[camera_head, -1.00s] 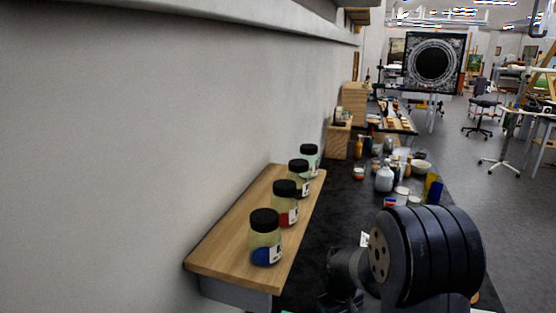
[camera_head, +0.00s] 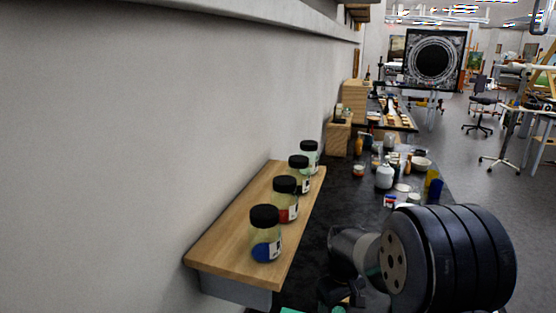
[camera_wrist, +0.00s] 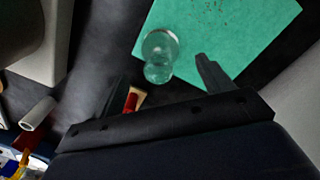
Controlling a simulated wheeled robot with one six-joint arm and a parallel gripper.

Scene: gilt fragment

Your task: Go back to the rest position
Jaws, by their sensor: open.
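My gripper (camera_wrist: 161,70) shows in the wrist view with its two dark fingers spread apart and nothing between them. A clear glass vessel (camera_wrist: 160,55) stands on a green mat (camera_wrist: 230,35) beyond the fingertips, apart from them. In the head view my dark arm fills the lower right, and the gripper's fingers cannot be made out there. A small strip of green shows at the bottom edge beneath the arm.
A wooden shelf (camera_head: 225,240) on the left wall carries several black-lidded jars, the nearest a blue-filled jar (camera_head: 265,235). The dark worktop (camera_head: 345,200) holds a white bottle (camera_head: 384,177) and other containers toward the back. Open floor lies to the right.

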